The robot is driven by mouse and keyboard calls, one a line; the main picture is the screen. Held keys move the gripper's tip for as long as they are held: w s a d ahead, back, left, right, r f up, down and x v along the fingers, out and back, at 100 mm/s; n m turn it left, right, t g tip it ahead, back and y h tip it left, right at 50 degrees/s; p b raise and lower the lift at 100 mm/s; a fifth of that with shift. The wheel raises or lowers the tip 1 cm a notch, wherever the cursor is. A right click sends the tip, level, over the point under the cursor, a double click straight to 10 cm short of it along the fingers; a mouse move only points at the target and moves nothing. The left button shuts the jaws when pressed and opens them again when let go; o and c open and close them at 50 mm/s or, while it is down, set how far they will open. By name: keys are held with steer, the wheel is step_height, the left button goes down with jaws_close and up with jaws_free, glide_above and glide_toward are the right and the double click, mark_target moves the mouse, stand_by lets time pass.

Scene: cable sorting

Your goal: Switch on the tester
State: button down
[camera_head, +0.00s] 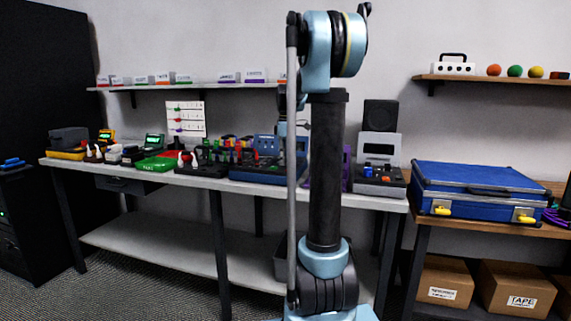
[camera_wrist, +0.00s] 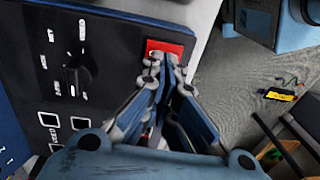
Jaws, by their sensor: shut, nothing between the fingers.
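The tester shows in the wrist view as a dark panel (camera_wrist: 110,40) with a blue edge, a black rotary knob (camera_wrist: 77,74), white lettering and small square sockets. A red rocker switch (camera_wrist: 166,47) sits near the panel's edge. My gripper (camera_wrist: 161,60) is shut and empty, with its fingertips at the lower edge of the red switch. I cannot tell whether they touch it. In the head view, what looks like the tester is a blue unit (camera_head: 262,172) on the long bench, partly hidden by my arm. My gripper is not clearly visible there.
The bench (camera_head: 200,181) is crowded left of the blue unit with connectors and a green tray (camera_head: 157,163). A grey device with a screen (camera_head: 379,150) stands right of my arm. A blue case (camera_head: 478,186) lies on the side table. Open floor shows beyond the panel's edge.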

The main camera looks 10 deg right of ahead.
mark_target(285, 171)
step_height(285, 171, up, 13)
steer(key=s, duration=0.1)
steer(key=shift+s+a, duration=0.15)
steer(key=shift+a, duration=0.15)
steer(key=shift+r, duration=0.1)
steer(key=s+f+m+t, duration=0.1)
steer(key=s+f+m, duration=0.5)
steer(key=s+f, duration=1)
steer(key=s+a+f+m+t, duration=0.1)
steer(key=s+f+m, duration=0.5)
steer(key=s+f, duration=1)
steer(key=s+t, duration=0.1)
steer(key=s, duration=0.1)
steer(key=shift+s+a+f, duration=0.15)
steer(key=shift+s+f, duration=0.1)
steer(key=shift+s, duration=0.05)
steer(key=shift+w+f, duration=0.2)
steer(key=shift+w, duration=0.25)
